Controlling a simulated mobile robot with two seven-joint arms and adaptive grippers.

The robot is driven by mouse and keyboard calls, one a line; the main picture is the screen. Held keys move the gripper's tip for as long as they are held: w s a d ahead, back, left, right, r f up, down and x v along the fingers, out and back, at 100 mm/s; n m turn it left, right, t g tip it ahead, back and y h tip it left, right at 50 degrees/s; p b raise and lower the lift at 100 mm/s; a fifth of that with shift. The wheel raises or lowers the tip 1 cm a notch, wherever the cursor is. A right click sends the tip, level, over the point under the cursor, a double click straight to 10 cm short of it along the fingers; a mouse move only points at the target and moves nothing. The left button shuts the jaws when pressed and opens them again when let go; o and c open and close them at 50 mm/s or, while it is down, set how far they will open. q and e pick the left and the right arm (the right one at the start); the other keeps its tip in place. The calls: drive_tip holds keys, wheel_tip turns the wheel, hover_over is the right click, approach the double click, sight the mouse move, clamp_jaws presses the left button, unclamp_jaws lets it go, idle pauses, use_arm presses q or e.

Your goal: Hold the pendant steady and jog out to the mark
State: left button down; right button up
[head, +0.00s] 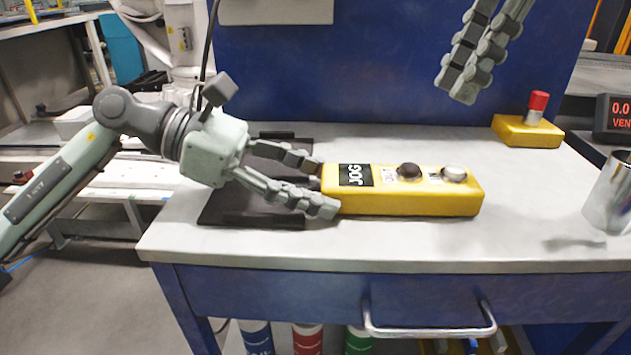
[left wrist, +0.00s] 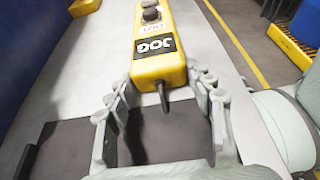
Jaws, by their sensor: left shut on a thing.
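The yellow pendant (head: 400,204) lies on the white bench top, with a black JOG label, a dark button (head: 409,171) and a pale button (head: 454,173). It also shows in the left wrist view (left wrist: 158,68), with a short dark cable at its near end. My left gripper (head: 328,187) is shut on the pendant's left end, one finger on each long side; it also shows in the left wrist view (left wrist: 162,85). My right gripper (head: 462,90) hangs above and behind the pendant, apart from it. Its fingers overlap, so its opening is unclear. I see no clear mark.
A dark mat (head: 222,207) lies under my left gripper. A yellow box with a red button (head: 535,108) stands at the back right. A dark display (head: 613,118) and a shiny metal cup (head: 612,195) are at the right edge. The bench front right of centre is clear.

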clamp_jaws()
idle(1.1)
